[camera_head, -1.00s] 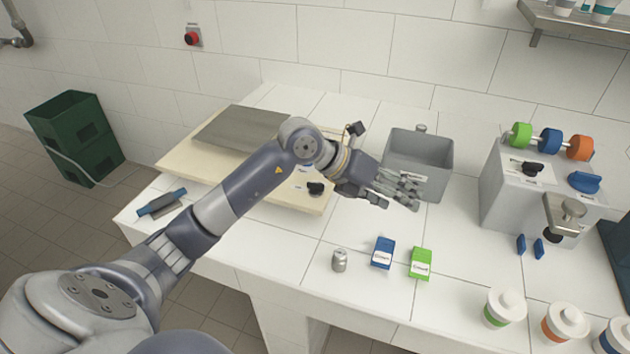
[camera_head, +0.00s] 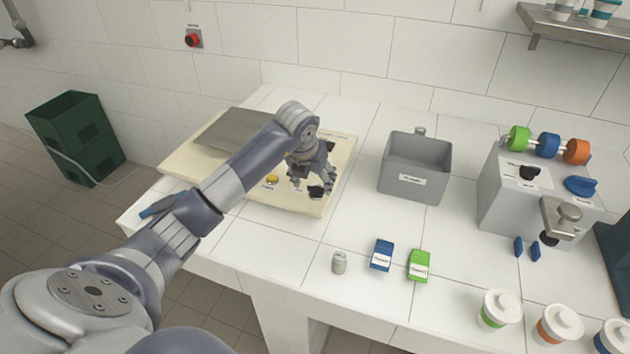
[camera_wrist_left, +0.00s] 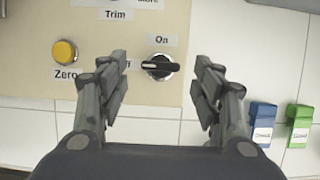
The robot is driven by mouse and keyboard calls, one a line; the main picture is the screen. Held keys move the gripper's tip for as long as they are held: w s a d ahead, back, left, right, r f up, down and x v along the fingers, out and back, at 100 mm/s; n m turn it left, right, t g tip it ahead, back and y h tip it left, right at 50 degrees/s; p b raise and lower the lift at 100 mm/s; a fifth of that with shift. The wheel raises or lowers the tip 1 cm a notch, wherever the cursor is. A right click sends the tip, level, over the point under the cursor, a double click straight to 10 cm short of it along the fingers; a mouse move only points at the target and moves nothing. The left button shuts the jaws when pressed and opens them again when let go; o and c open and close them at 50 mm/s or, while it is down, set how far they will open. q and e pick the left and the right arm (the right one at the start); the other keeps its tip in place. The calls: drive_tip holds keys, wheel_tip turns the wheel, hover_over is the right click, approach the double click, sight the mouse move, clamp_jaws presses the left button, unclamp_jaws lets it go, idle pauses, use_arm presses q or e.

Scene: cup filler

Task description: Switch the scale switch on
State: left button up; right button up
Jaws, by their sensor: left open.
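The scale (camera_head: 180,160) is a cream panel with a grey plate on the table's left. Its black rotary switch (camera_wrist_left: 160,66) shows in the left wrist view, with "On" above it and a partly hidden label to its left. The knob's bar lies about level, a white mark at its left end. In the head view the switch (camera_head: 316,191) sits near the scale's front right corner. My left gripper (camera_head: 312,187) is above the switch, open and empty. In the left wrist view its fingers (camera_wrist_left: 162,72) stand either side of the knob, apart from it.
A yellow Zero button (camera_wrist_left: 64,51) is left of the switch. A grey bin (camera_head: 413,170) stands right of the scale. A metal weight (camera_head: 339,262), a blue box (camera_head: 381,255) and a green box (camera_head: 419,265) stand in front. The table between scale and bin is clear.

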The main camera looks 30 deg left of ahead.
sight(316, 187)
use_arm(q)
drive_tip(key=shift+x, duration=1.5)
drive_tip(key=shift+c, duration=0.6)
drive_tip(key=c, duration=0.9)
drive_tip(key=shift+c, duration=0.2)
